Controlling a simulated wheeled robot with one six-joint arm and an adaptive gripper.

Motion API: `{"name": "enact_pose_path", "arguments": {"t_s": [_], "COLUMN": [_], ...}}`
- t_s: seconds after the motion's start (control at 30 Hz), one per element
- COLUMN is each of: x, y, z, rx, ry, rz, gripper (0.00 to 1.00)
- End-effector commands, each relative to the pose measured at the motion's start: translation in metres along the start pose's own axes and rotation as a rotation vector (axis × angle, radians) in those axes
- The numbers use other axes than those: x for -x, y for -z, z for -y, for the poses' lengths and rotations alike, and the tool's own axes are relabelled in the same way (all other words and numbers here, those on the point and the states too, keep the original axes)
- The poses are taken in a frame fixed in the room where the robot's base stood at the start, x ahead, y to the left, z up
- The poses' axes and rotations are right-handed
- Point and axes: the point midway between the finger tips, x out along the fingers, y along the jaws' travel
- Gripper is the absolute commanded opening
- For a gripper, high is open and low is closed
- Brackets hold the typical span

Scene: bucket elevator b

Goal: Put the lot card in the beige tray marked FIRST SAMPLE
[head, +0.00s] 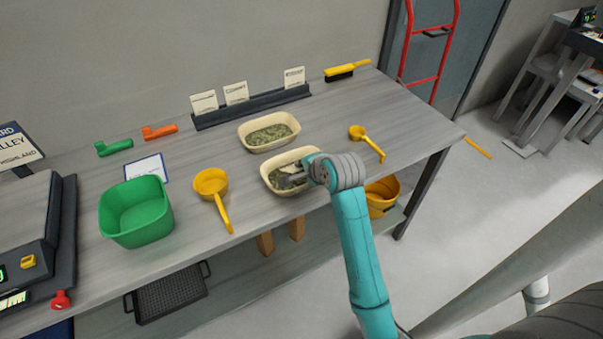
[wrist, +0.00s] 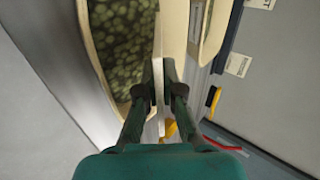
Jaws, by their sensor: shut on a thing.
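Two beige trays of green pellets stand on the bench, a far one (head: 250,146) and a near one (head: 275,187). I cannot read any marking on them. My gripper (head: 286,181) is low over the near tray. The pellet-filled tray (wrist: 92,45) lies just left of the fingers there.
A dark rack (head: 252,106) with three cards stands behind the trays. A yellow scoop (head: 211,183) and green tub (head: 137,210) are to the left. A small yellow scoop (head: 366,140) is to the right. A yellow brush (head: 347,71) lies at the back.

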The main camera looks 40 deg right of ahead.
Motion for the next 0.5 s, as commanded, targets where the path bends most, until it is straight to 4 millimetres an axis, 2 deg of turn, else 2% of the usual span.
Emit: {"name": "enact_pose_path", "arguments": {"t_s": [0.27,0.3,0.37,0.5], "x": [-0.0006,-0.0006,-0.0006,-0.0005], "y": [0.0,0.0,0.0,0.0], "z": [-0.0006,-0.0006,-0.0006,-0.0005], "rx": [0.0,0.0,0.0,0.0], "ry": [0.001,0.001,0.001,0.001], "rz": [0.0,0.0,0.0,0.0], "gripper": [0.0,0.1,0.23,0.23]}}
